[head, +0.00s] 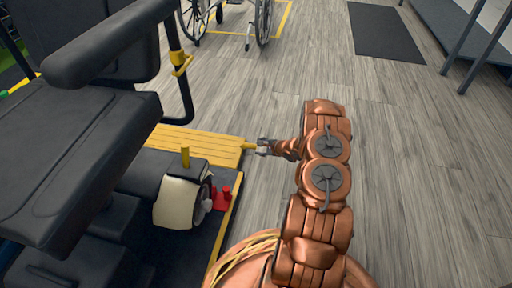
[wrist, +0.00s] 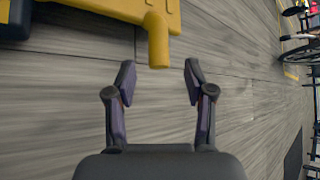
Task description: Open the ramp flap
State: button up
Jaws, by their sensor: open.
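The ramp flap is a yellow slatted panel (head: 195,143) at the far edge of a dark scooter platform, left of my arm in the head view. A short yellow tab (head: 247,146) sticks out from its right end. My gripper (head: 263,146) is at that tab, its fingers pointing left. In the wrist view, the flap (wrist: 110,8) is at the top and its tab (wrist: 158,42) points down toward the gap between my fingertips (wrist: 160,78). My gripper is open and empty. The tab's end lies just beyond the fingertips, apart from both fingers.
A black scooter seat (head: 65,140) with armrests fills the left. A cream and black part (head: 178,200) and a red piece (head: 222,200) sit on the platform. A wheelchair (head: 235,20) and a dark mat (head: 383,32) are farther back. The wood floor on the right is clear.

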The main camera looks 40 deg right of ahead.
jog(key=shift+v, duration=2.25)
